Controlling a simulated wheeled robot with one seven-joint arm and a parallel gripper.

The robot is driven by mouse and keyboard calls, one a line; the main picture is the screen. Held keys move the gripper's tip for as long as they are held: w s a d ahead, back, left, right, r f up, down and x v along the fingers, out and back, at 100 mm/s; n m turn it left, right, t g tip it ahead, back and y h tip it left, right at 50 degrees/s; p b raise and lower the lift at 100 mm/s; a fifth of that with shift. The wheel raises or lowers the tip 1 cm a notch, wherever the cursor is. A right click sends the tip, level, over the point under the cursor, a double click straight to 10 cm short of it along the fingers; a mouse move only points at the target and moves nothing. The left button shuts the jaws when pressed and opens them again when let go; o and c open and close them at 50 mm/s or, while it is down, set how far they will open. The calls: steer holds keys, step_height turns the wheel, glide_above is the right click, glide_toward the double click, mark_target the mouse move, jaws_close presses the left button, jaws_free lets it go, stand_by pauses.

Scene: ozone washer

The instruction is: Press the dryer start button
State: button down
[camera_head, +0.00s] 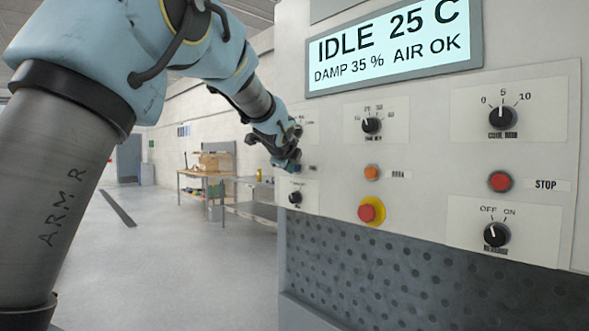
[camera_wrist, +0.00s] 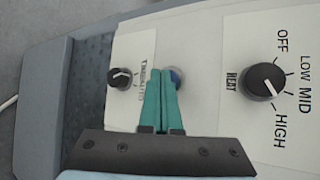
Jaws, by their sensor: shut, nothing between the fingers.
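The dryer's control panel (camera_head: 425,140) fills the right of the head view. My gripper (camera_head: 292,161) is at its left edge, between an upper and a lower knob. In the wrist view my gripper (camera_wrist: 165,75) is shut and empty, its teal fingers together. No start label is readable. An orange button (camera_head: 371,173) and a red button marked STOP (camera_head: 499,181) are farther right.
The display (camera_head: 395,48) reads IDLE 25 C, DAMP 35 %, AIR OK. A HEAT knob (camera_wrist: 262,82) and a smaller knob (camera_wrist: 122,78) flank the fingers. A red mushroom button (camera_head: 371,211) and an OFF/ON knob (camera_head: 496,234) sit low. The floor at left is clear.

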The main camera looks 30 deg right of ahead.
steer(key=shift+d, duration=0.2)
stand_by(0.5)
steer(key=shift+s+a, duration=0.2)
steer(key=shift+a, duration=0.7)
steer(key=shift+a+b, duration=0.1)
steer(key=shift+b, duration=0.2)
steer(key=a, duration=0.2)
steer(key=s+a, duration=0.1)
steer(key=a, duration=0.1)
steer(key=shift+a, duration=0.35)
steer(key=shift+w, duration=0.1)
